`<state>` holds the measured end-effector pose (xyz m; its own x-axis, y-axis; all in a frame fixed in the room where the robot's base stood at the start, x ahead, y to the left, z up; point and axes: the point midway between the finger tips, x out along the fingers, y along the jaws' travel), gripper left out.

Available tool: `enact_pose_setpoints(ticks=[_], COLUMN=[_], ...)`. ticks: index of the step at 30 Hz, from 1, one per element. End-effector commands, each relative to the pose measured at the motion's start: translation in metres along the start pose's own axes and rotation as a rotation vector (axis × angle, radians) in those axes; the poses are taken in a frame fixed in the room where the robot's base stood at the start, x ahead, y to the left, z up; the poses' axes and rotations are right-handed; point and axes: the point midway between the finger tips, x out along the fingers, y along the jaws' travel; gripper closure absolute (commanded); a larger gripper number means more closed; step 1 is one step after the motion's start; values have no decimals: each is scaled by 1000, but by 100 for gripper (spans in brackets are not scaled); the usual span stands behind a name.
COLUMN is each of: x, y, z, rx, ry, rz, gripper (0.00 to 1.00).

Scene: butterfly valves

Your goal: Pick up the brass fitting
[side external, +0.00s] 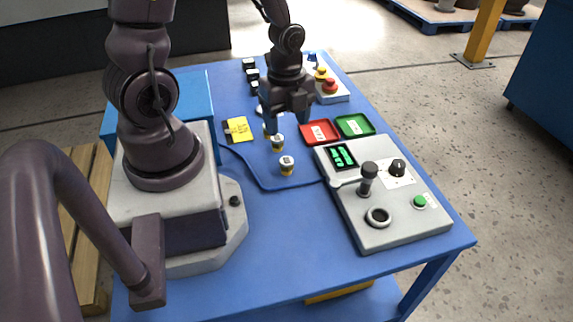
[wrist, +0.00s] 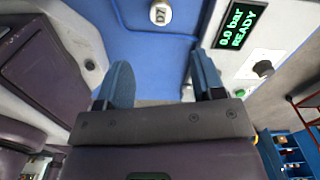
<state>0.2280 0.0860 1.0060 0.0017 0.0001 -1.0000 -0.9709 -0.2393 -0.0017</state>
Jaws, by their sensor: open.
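Small brass-coloured fittings with pale labelled tops stand in a row on the blue table in the side view: a near one (side external: 287,165), a middle one (side external: 277,143) and one partly hidden by my gripper (side external: 267,130). I cannot tell which one the task names. My gripper (side external: 288,118) is open and empty, pointing down above the table at the far end of this row. In the wrist view, one labelled top (wrist: 160,12) shows at the upper edge, beyond and apart from my open fingers (wrist: 164,78).
A grey control box (side external: 385,215) with display, lever and knobs stands to the right. Red (side external: 320,132) and green (side external: 355,125) trays lie behind it. A yellow card (side external: 238,130) lies left of the fittings. Several black pieces (side external: 253,75) stand farther back. The table's front is clear.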

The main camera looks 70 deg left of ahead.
Motion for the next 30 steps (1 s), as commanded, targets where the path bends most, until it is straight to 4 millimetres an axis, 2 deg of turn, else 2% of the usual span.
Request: enact_pose_setpoints(ticks=[3, 9, 19, 30], x=[22, 51, 71, 112], y=[2, 1, 0, -2], z=[-1, 0, 1, 5], rx=[1, -2, -3, -3], ry=[2, 1, 0, 0], rz=[9, 6, 5, 4], gripper=[38, 38, 38, 38])
